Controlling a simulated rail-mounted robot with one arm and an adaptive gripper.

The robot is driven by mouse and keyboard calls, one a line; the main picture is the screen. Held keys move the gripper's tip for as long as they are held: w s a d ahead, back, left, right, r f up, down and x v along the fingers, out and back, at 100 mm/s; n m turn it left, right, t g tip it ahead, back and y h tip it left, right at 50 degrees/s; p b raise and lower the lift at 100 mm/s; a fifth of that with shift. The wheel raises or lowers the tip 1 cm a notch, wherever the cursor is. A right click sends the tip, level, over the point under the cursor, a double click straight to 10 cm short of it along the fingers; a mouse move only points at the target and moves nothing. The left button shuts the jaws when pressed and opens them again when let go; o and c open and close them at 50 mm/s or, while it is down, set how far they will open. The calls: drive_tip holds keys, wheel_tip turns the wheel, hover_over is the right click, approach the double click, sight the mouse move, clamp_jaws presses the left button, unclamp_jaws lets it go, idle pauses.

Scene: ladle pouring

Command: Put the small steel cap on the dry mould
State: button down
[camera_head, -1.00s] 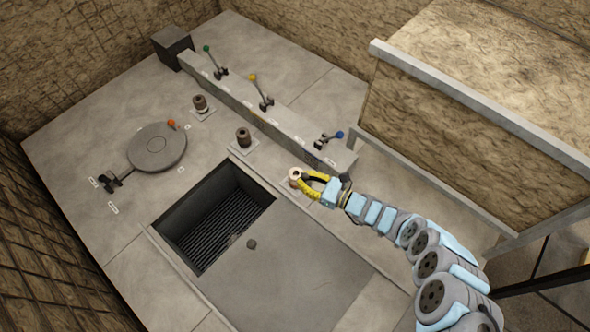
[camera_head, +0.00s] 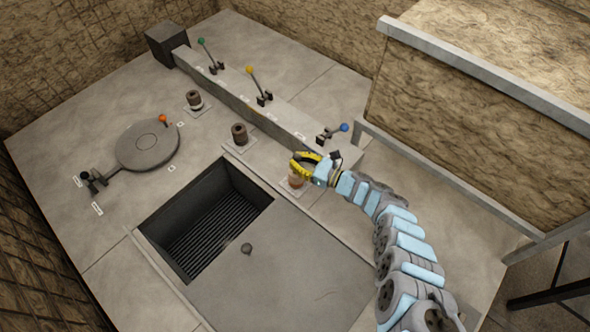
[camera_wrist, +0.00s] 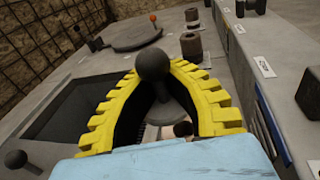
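The small steel cap (camera_wrist: 168,112), a grey disc with a dark ball knob on a stem, shows between my yellow fingers in the wrist view. My gripper (camera_wrist: 155,75) is shut around its knob. In the head view my gripper (camera_head: 296,166) is at the nearest of three moulds, and the fingers largely hide the cap. That mould (camera_head: 296,182) is paler and browner; its dark opening (camera_wrist: 183,129) shows just below the disc. A gap or contact between them cannot be told. The middle mould (camera_head: 240,134) and far mould (camera_head: 194,99) are dark brown cylinders. Which mould is dry is unclear.
A grated pit (camera_head: 205,220) lies left of my gripper, beside a plate with a dark knob (camera_head: 247,248). A round lid (camera_head: 148,146) is further left. Green, yellow and blue levers (camera_head: 334,132) stand along a raised beam (camera_head: 235,93) behind the moulds.

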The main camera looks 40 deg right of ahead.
drive_tip(key=shift+w+d+f, duration=0.1)
drive_tip(key=shift+d+f, duration=0.05)
drive_tip(key=shift+f, duration=0.1)
drive_tip(key=shift+w+d+f+b, duration=0.1)
drive_tip(key=shift+w+f+b, duration=0.35)
drive_tip(key=shift+b, duration=0.5)
wheel_tip(320, 180, down, 3)
drive_tip(key=shift+s+b, duration=0.1)
drive_tip(key=shift+b, duration=1.15)
drive_tip(key=shift+f+b, duration=0.3)
drive_tip(key=shift+f, duration=0.2)
drive_tip(key=c, duration=1.2)
unclamp_jaws()
